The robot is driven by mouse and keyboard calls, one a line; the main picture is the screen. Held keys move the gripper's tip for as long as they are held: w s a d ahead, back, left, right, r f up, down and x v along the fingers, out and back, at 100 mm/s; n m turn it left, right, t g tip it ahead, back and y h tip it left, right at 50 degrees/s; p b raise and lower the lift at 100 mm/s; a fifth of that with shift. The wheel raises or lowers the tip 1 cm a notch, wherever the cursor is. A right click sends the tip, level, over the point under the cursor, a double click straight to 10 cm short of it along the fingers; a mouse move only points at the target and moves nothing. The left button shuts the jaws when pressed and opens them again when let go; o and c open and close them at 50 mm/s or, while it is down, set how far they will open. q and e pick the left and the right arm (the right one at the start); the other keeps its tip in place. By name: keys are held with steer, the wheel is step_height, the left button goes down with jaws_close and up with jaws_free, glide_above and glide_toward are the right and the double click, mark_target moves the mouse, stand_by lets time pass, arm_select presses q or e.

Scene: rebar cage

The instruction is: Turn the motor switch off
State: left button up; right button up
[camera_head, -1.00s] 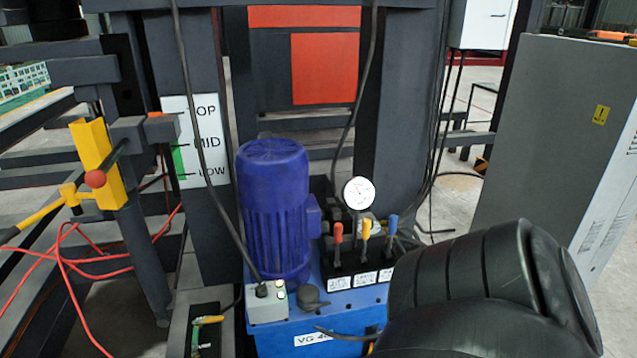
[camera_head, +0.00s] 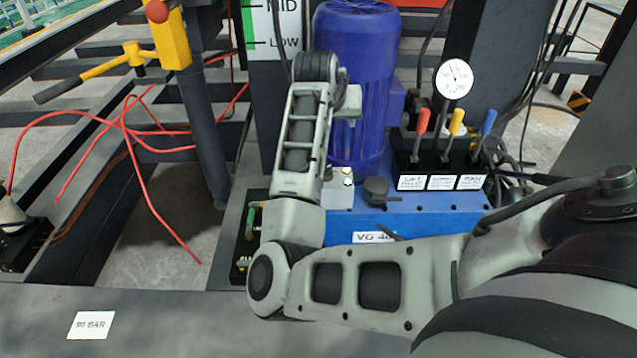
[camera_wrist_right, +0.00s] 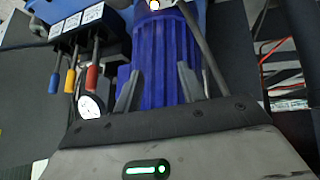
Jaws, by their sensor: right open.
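The small grey switch box (camera_head: 338,196) with lamps sits on the blue power unit (camera_head: 400,215), in front of the blue motor (camera_head: 368,120). My right forearm covers its left part, and the switch itself cannot be made out. At the top edge of the right wrist view a lit lamp (camera_wrist_right: 154,5) shows. My right arm reaches across from the right and bends upward in front of the unit. In the right wrist view my right gripper (camera_wrist_right: 158,70) is open and empty, with the motor behind its fingers. My left gripper is out of view.
Red, yellow and blue levers (camera_head: 455,125) and a round gauge (camera_head: 454,78) stand right of the motor. A dark beam (camera_head: 180,320) crosses the front.

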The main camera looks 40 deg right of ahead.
steer(key=a+f+g+y+b, duration=0.1)
steer(key=a+g+y+b, duration=0.15)
steer(key=a, duration=0.25)
steer(key=shift+m+t, duration=0.4)
steer(key=shift+t, duration=0.05)
steer(key=b+x, duration=0.1)
steer(key=x, duration=0.3)
steer(key=b+x, duration=0.1)
steer(key=x, duration=0.4)
steer(key=b+x, duration=0.1)
steer(key=x, duration=0.4)
steer(key=shift+w+a+f+b, duration=0.1)
steer(key=shift+a+f+b, duration=0.1)
steer(key=shift+a+b, duration=0.1)
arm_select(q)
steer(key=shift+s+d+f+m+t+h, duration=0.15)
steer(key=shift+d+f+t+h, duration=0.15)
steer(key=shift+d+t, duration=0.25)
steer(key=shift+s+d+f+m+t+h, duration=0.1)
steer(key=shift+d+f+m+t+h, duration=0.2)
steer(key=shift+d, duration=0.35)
arm_select(e)
steer(key=shift+w+d+f, duration=0.2)
steer(key=shift+d+f, duration=0.1)
steer(key=shift+f, duration=0.35)
steer(key=c, duration=0.7)
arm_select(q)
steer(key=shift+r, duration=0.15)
arm_select(e)
steer(key=shift+r, duration=0.1)
